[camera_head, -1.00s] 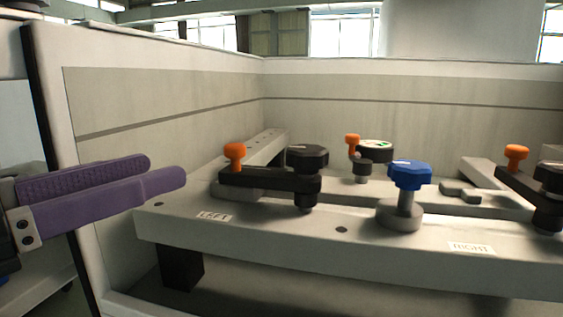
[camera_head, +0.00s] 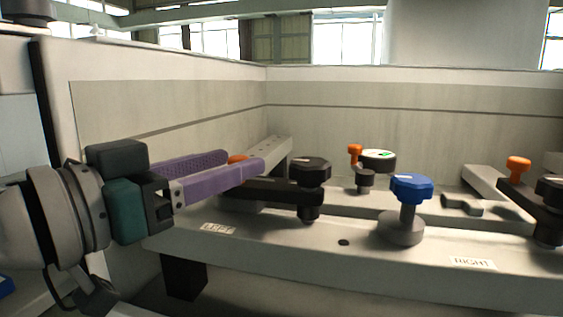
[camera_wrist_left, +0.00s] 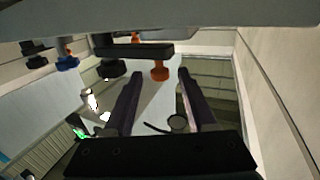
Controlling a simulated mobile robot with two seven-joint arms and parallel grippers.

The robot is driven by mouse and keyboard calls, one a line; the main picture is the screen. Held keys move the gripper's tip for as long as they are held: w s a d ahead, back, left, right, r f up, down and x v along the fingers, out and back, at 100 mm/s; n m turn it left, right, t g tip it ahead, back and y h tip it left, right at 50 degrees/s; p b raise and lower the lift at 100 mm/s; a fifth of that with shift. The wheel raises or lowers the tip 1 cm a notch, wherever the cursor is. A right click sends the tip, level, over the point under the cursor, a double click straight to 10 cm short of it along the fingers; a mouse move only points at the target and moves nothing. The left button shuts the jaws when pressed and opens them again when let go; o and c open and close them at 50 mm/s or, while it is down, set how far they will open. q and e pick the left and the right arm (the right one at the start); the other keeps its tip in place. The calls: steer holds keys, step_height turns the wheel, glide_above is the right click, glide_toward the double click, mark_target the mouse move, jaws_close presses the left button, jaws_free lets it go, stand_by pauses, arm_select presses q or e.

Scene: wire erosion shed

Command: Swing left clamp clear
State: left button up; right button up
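The left clamp has a dark arm (camera_head: 268,191), a black knob (camera_head: 311,171) and an orange handle knob (camera_head: 238,158) at its left end. It sits on the pale rail above a LEFT label (camera_head: 218,229). My left gripper (camera_head: 244,162) has purple fingers that reach over the arm's left end and hide most of the orange knob. In the left wrist view the orange knob (camera_wrist_left: 160,71) shows between the open fingertips, with gaps on both sides. The clamp arm (camera_wrist_left: 140,50) crosses just past them. My right gripper is not in view.
A blue knob (camera_head: 410,188) stands on the rail to the right. Tank walls (camera_head: 170,112) enclose the left and back.

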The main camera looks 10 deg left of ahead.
arm_select(q)
jaws_close()
stand_by(1.2)
